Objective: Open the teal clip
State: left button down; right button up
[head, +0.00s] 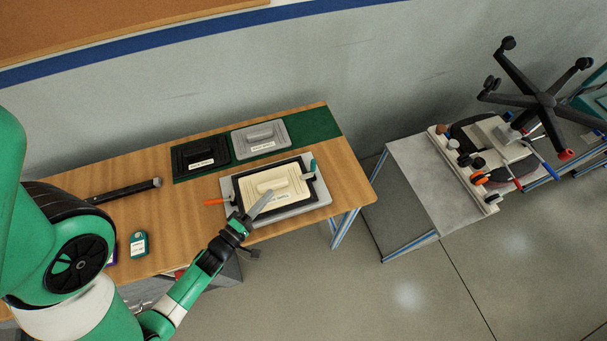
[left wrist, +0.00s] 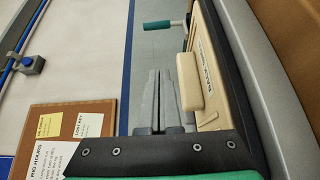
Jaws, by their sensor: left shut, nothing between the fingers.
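The teal clip (head: 313,165) stands at the right end of a light grey tray (head: 318,200) on the wooden table. In the left wrist view its teal handle (left wrist: 157,24) sticks out on a grey lever near the top. A cream plate with a block grip (head: 273,186) lies on a black plate in the tray. An orange-handled clip (head: 214,202) is at the tray's left end. My left gripper (head: 269,197) is shut and empty over the cream plate, apart from the teal clip. In the left wrist view its fingers (left wrist: 157,100) are together beside the block grip. My right gripper is not in view.
A black plate (head: 201,155) and a grey plate (head: 261,137) lie on a green mat (head: 318,122) behind the tray. A black bar (head: 125,190) and a teal tag (head: 139,244) lie left. A grey table (head: 412,178) with a chair base stands right, beyond a gap.

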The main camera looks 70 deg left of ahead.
pick_arm(q)
jog(key=b+x, duration=0.1)
jog(key=x, duration=0.9)
jog(key=shift+w+r+b, duration=0.15)
jog(key=shift+w+b, duration=0.25)
jog(key=shift+w+d, duration=0.3)
jog(key=shift+w, duration=0.35)
jog(key=shift+w+d+r+p, duration=0.1)
jog(key=shift+w+p, duration=0.3)
jog(key=shift+w+d, duration=0.1)
jog(key=shift+w, duration=0.4)
